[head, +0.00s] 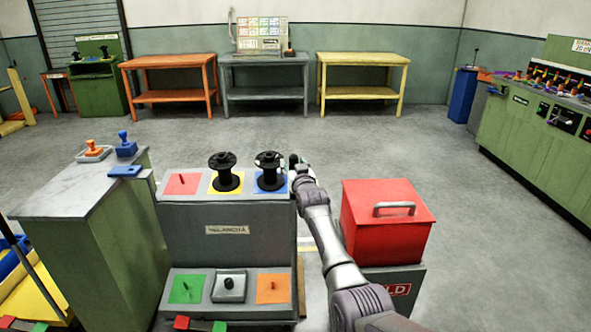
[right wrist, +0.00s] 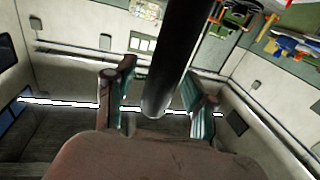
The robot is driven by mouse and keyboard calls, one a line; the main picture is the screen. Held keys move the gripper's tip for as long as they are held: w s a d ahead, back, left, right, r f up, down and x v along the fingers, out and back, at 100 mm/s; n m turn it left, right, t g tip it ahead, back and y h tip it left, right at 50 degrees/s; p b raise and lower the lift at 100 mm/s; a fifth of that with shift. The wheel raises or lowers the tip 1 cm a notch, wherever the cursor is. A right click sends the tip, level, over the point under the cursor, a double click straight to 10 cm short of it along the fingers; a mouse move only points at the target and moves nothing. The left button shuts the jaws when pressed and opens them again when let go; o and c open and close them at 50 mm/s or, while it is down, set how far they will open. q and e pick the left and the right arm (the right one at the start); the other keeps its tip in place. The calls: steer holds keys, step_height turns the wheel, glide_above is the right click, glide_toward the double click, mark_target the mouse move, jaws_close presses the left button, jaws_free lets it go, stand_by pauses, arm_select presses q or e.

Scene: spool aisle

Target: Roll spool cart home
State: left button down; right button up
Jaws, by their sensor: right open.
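A grey cart-like stand (head: 225,248) with a front label stands in the middle of the head view. Its top has red, yellow and blue squares, each with a peg or spool. One black spool (head: 225,180) stands upright on the yellow square and another black spool (head: 270,178) on the blue one. My right gripper (head: 294,164) is at the right edge of the top, beside the blue-square spool. In the right wrist view, its open fingers (right wrist: 160,88) stand either side of a dark cylinder (right wrist: 172,50); contact is unclear. My left gripper is not in view.
A red lidded box (head: 385,240) on a grey stand is close on the right. A green cabinet (head: 125,245) with stamps is close on the left. Orange, grey and yellow tables line the back wall; a green console (head: 530,130) stands right. The middle floor is clear.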

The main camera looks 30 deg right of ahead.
steer(key=v, duration=1.1)
steer(key=shift+s, duration=0.4)
steer(key=shift+a, duration=0.1)
steer(key=s+a+f+n+g+y+p, duration=0.1)
steer(key=a+f+g, duration=0.15)
steer(key=f, duration=0.65)
steer(key=s+a+f+n+g+y, duration=0.1)
steer(key=a+f, duration=0.2)
steer(key=f, duration=0.6)
steer(key=s+a+f+n+g+y+p, duration=0.1)
steer(key=s+a+f+g, duration=0.15)
steer(key=s+f, duration=0.55)
steer(key=s+a+f+n+g+y+p, duration=0.1)
steer(key=s+a+f, duration=0.35)
steer(key=f, duration=0.85)
steer(key=s+a+f+g, duration=0.3)
steer(key=s+f, duration=0.3)
steer(key=s, duration=0.9)
steer(key=s+a+f+n+g+y+p, duration=0.1)
steer(key=s+f, duration=0.6)
steer(key=s, duration=0.8)
steer(key=s+a+f+n+g+y, duration=0.1)
steer(key=s+a+f+g, duration=0.3)
steer(key=s, duration=1.1)
step_height(320, 180, down, 3)
steer(key=shift+a+g+p, duration=0.3)
steer(key=shift+g, duration=0.2)
